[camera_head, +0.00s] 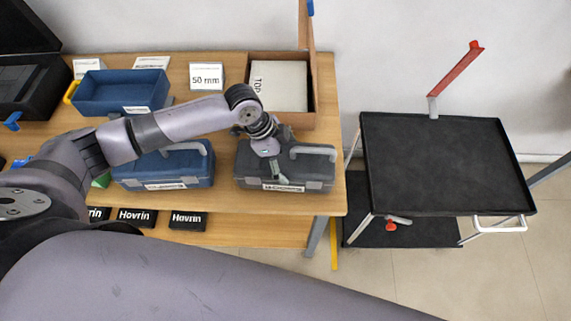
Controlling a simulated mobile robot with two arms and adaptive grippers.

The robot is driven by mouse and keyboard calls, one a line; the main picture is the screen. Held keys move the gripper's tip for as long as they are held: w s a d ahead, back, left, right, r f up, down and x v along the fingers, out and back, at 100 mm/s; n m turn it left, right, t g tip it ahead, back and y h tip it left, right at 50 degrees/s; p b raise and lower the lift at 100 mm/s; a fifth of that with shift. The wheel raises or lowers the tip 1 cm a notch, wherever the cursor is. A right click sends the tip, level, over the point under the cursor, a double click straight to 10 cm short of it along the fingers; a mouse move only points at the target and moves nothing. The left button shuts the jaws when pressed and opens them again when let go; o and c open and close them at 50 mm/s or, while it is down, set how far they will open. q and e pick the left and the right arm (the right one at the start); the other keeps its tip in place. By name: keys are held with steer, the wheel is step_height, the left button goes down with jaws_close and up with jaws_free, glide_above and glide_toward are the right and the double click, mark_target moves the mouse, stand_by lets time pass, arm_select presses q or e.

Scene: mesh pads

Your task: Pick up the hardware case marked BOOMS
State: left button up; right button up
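A dark grey hardware case (325,174) with a light grey handle (318,150) sits near the front right of the wooden table. Its small white front label (284,187) is hard to read and may say BOOMS. My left gripper (275,172) is over the case's left part, beside the handle's left end, pointing down. It hides part of the case and handle. Its fingers are too small to tell open from shut, and I cannot tell whether it touches the handle. My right gripper is not in view.
A blue case (190,166) stands left of the grey one, under my arm. Behind are a blue open bin (120,88) and a wooden box (312,122) with a white panel. A black-topped cart (435,165) stands right, its top empty. Black Hovrin boxes (188,221) sit below.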

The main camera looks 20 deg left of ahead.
arm_select(q)
steer(key=c, duration=1.2)
steer(key=shift+w+r, duration=0.15)
steer(key=shift+c, duration=0.5)
